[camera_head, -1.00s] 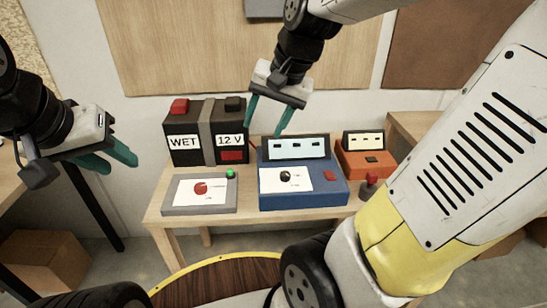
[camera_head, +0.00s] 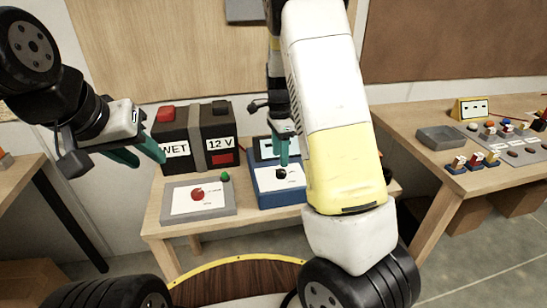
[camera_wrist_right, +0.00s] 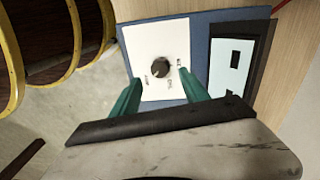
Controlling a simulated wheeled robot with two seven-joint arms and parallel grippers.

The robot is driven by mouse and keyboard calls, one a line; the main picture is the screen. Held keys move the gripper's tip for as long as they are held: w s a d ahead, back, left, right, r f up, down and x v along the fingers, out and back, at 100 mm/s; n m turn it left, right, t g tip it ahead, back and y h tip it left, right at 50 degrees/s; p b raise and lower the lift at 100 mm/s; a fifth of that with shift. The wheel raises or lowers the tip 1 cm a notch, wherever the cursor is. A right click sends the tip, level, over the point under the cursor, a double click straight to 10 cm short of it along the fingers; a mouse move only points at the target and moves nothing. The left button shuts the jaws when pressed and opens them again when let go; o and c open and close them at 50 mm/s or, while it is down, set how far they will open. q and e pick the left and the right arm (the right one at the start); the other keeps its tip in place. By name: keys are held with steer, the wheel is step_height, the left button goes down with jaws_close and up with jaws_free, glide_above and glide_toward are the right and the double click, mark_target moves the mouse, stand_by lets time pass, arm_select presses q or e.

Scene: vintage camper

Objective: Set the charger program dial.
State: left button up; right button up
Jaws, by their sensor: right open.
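The blue charger box (camera_head: 265,195) stands on the small wooden table, partly hidden behind my right arm. Its white panel (camera_wrist_right: 140,45) bears a black round dial (camera_wrist_right: 159,67) with small print around it. My right gripper (camera_wrist_right: 162,83) is open above the panel, with its green fingers on either side of the dial in the wrist view. I cannot tell whether they touch it. In the head view the fingers are right over the dial. My left gripper (camera_head: 150,162) is open and empty in front of the black battery's left side.
The battery (camera_head: 200,130), marked WET and 12 V, stands behind a grey box (camera_head: 180,210) with a red knob and green button. A right-hand table (camera_head: 405,125) holds a grey tray (camera_head: 441,137) and several small coloured parts. A round wooden surface (camera_head: 245,278) lies in front.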

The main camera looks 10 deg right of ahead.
mark_target(280, 171)
step_height(280, 171, down, 6)
steer(key=shift+s+r, duration=0.1)
steer(key=shift+s, duration=0.05)
jaws_close()
stand_by(0.3)
